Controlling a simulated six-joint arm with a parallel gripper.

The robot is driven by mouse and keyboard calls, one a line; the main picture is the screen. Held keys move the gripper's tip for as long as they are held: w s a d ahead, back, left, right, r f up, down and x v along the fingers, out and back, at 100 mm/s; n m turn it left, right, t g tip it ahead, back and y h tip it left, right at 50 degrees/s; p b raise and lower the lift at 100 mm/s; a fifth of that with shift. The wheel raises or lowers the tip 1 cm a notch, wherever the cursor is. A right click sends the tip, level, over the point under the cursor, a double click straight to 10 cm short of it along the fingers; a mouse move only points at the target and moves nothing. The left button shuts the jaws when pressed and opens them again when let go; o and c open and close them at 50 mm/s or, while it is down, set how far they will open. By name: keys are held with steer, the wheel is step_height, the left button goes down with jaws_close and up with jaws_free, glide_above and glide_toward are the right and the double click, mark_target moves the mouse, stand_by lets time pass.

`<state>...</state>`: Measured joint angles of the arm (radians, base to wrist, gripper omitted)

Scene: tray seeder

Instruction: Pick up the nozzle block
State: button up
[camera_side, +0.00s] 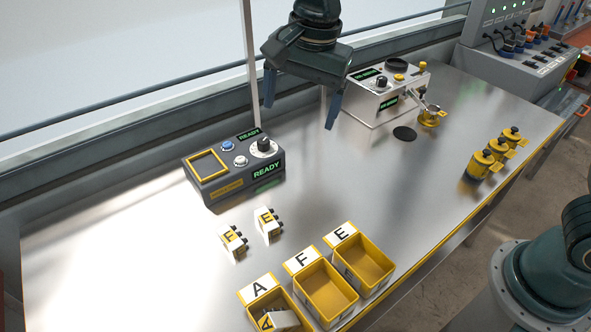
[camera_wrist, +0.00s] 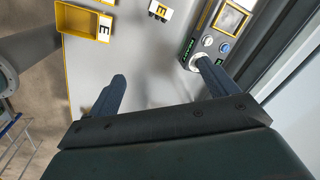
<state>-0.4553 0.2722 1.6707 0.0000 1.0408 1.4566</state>
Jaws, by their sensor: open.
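Two small white blocks with yellow labels and dark nubs stand on the steel table, a block marked E (camera_side: 270,226) and a block marked F (camera_side: 232,243). A block marked A (camera_side: 281,320) lies tilted inside the bin labelled A (camera_side: 258,302). I cannot tell which one is the nozzle block. The E block also shows at the top edge of the wrist view (camera_wrist: 160,11). My gripper (camera_side: 299,113) is open and empty, high above the table behind the blocks. Its two blue fingers are spread in the wrist view (camera_wrist: 161,72).
Yellow bins labelled F (camera_side: 337,312) and E (camera_side: 377,282) stand beside the A bin at the front edge. A grey READY box (camera_side: 222,190) with a yellow frame sits behind the blocks. A white READY machine (camera_side: 388,92) and several yellow cups (camera_side: 480,164) stand to the right.

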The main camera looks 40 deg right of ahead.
steer(key=w+a+f+m+g, duration=0.1)
steer(key=w+a+f+m, duration=0.2)
steer(key=a+f, duration=0.5)
steer(key=m, duration=0.3)
glide_above(231, 236)
step_height(231, 236, down, 5)
steer(key=shift+g+h, duration=0.3)
steer(key=shift+h, duration=0.1)
steer(key=shift+s+f, duration=0.1)
steer(key=shift+f, duration=4.15)
steer(key=shift+f, duration=0.1)
steer(key=shift+f, duration=2.5)
steer(key=c, duration=1.1)
steer(key=shift+c, duration=0.2)
